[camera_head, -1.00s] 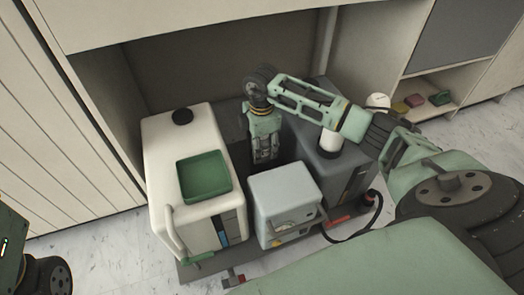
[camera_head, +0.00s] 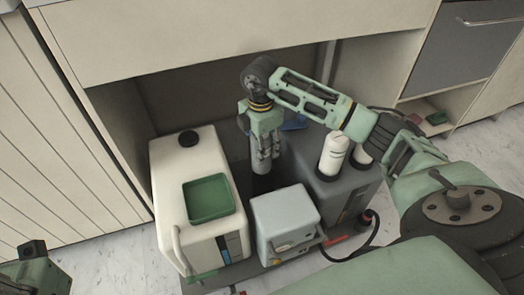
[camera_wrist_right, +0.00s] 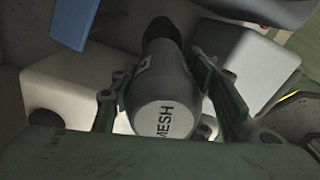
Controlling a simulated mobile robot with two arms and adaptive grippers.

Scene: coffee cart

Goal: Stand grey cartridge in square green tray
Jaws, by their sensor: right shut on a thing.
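The grey cartridge (camera_wrist_right: 166,95) is a dark grey cylinder with a narrower dark neck and the word MESH on its pale end, in the right wrist view. My right gripper (camera_wrist_right: 166,85) is shut on it, with a finger on each side. The square green tray (camera_head: 209,198) lies empty on top of the white machine, left of the gripper. My left gripper is out of view; only part of my left arm shows at bottom left.
The white machine (camera_head: 170,190) has a black knob (camera_head: 188,139) behind the tray. A light grey box (camera_head: 284,215) stands in front of the gap. A dark grey machine (camera_head: 335,190) stands right, with white bottles (camera_head: 333,152). The cabinet (camera_head: 230,45) overhangs behind.

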